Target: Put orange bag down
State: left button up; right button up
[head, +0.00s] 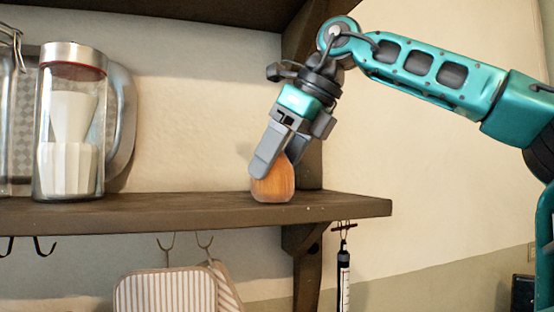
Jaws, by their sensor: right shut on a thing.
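An orange-brown rounded object (274,187), the only orange thing in view, is at the right part of the wooden wall shelf (340,205). It looks more like wood than a bag. Its base appears to touch the shelf top, near the front edge. My right gripper (268,165) comes down from the upper right, tilted, and is shut on this orange object near its top. The fingers hide part of its upper left side. My left gripper is not in view.
A glass jar with a metal lid (70,130) stands at the shelf's left. A shelf bracket (307,250) rises behind my gripper. Striped mitts (165,290) and a black tool (343,275) hang below. The shelf between jar and orange object is clear.

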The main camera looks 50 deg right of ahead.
jog(key=o, duration=1.6)
jog(key=shift+f, duration=0.1)
jog(key=shift+r, duration=0.25)
jog(key=v, duration=1.2)
jog(key=shift+f, duration=0.1)
